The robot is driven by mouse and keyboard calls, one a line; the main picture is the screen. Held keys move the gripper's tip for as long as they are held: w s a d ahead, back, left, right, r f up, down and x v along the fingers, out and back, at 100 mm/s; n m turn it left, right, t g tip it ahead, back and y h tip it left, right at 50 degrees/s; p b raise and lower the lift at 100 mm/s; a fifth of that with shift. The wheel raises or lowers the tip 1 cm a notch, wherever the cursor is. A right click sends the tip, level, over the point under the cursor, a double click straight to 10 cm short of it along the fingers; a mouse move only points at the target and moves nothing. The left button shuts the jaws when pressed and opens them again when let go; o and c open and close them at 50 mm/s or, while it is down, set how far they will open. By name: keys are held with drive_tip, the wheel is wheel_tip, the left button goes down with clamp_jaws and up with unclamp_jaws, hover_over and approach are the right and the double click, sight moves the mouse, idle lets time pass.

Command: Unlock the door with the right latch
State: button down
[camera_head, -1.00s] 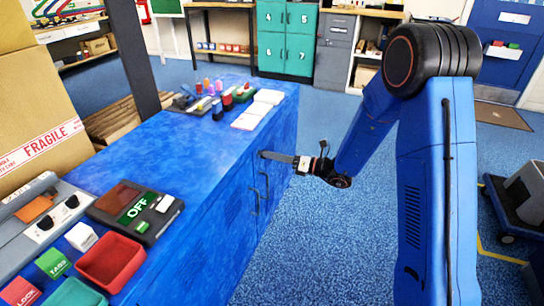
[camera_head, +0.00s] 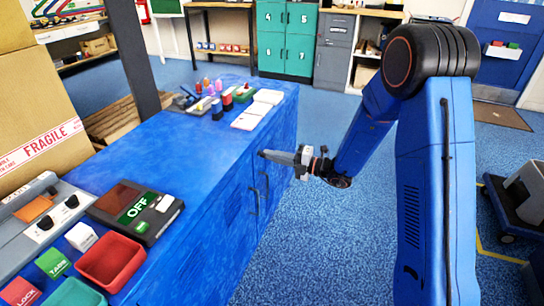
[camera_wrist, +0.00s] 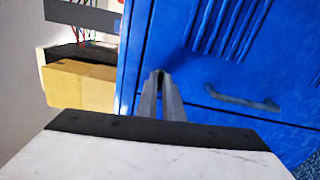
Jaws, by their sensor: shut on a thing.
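My gripper (camera_head: 264,153) reaches left to the upper front face of the blue cabinet (camera_head: 225,225). In the wrist view my gripper (camera_wrist: 160,77) has its two grey fingers close together, tips at the blue door (camera_wrist: 225,75). It is shut on a small part there, taken to be the right latch, which the fingertips almost fully hide. The finger pair now looks turned about its own length. Two dark bar handles are on the cabinet front below my gripper, one handle (camera_head: 254,200) left of the other (camera_head: 265,186). One handle (camera_wrist: 243,101) shows right of the fingers in the wrist view.
The cabinet top holds a dark device reading OFF (camera_head: 134,211), a red tray (camera_head: 112,263) and several small items at the far end. A large carton (camera_head: 40,120) stands at left. Blue floor (camera_head: 330,240) is open right of the cabinet. A cart (camera_head: 515,205) stands far right.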

drive_tip(key=shift+m, duration=0.6)
drive_tip(key=c, duration=1.9)
unclamp_jaws()
drive_tip(key=shift+w, duration=0.1)
drive_tip(key=v, duration=1.7)
drive_tip(key=shift+d, duration=0.2)
drive_tip(key=shift+r, duration=0.1)
